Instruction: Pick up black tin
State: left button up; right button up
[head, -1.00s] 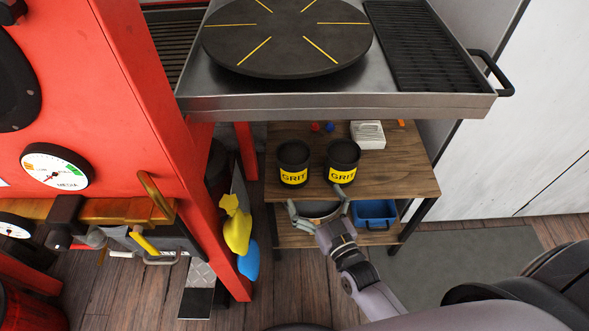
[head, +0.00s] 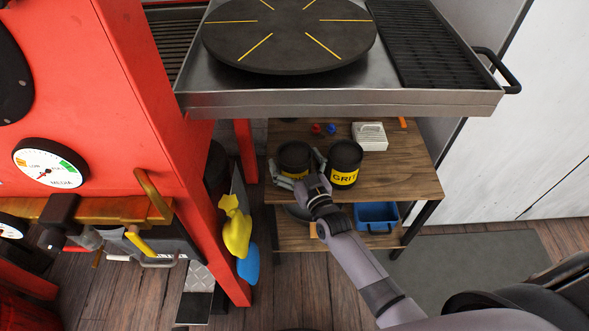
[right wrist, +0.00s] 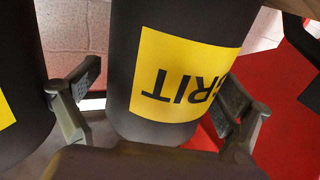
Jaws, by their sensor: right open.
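Two black tins with yellow GRIT labels stand upright side by side on the wooden shelf top in the head view, the left tin (head: 294,153) and the right tin (head: 345,162). My right gripper (head: 296,172) is open, with its fingers on either side of the left tin. The gripper hides most of that tin's label. In the right wrist view, this tin (right wrist: 188,72) fills the space between the open fingers, its label upside down. The other tin (right wrist: 18,85) shows at the left edge, close outside one finger. My left gripper is not in view.
The wooden shelf (head: 400,178) also holds a white box (head: 369,136) and small red and blue items. A blue bin (head: 377,215) sits below. The red cabinet (head: 150,110) stands left.

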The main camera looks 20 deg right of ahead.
jog(key=shift+c, duration=0.5)
jog(key=c, duration=1.8)
jog(key=shift+w+r, duration=0.1)
jog(key=shift+r, duration=0.1)
jog(key=shift+c, duration=0.8)
jog(key=shift+r, duration=0.15)
